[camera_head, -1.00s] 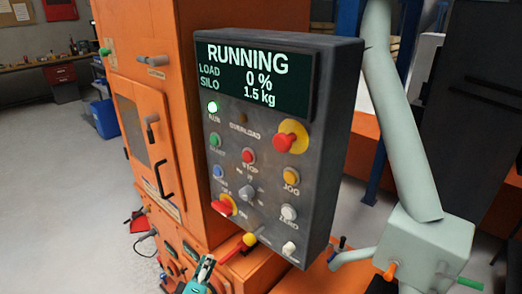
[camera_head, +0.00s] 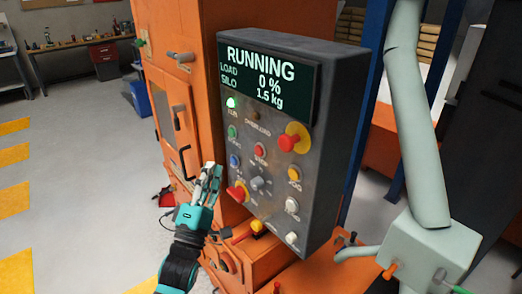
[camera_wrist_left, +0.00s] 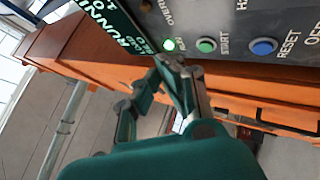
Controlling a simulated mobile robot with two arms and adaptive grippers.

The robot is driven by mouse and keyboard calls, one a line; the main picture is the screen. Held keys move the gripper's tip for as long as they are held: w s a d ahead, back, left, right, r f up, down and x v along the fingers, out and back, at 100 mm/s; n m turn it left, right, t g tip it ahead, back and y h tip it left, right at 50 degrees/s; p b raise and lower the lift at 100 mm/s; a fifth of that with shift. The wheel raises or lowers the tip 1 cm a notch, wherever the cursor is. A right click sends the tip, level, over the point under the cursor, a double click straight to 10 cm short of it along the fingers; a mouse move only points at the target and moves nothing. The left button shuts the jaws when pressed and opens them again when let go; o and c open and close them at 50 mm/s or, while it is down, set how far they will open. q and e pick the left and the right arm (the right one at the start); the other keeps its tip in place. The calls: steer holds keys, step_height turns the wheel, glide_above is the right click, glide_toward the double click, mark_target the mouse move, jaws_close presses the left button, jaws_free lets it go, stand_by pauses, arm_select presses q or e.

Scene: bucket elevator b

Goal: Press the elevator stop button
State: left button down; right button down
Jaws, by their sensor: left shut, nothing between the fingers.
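The grey control panel (camera_head: 325,120) stands in the middle of the head view, its display reading RUNNING, 0 % and 1.5 kg. The red stop button (camera_head: 260,150) sits in the middle column, right of the green start button (camera_head: 232,131). The green run lamp (camera_head: 232,102) is lit. My left gripper (camera_head: 211,172) is shut and empty, in front of the panel's lower left edge and apart from the stop button. In the left wrist view its fingertips (camera_wrist_left: 172,62) point toward the panel near the start button (camera_wrist_left: 206,45); the stop button is not seen there. My right gripper is not in view.
A large red button on a yellow plate (camera_head: 289,140) is at the panel's upper right. The orange machine (camera_head: 185,60) stands behind the panel. A pale pipe (camera_head: 411,110) rises at right.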

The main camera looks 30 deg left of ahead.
mark_target(259, 151)
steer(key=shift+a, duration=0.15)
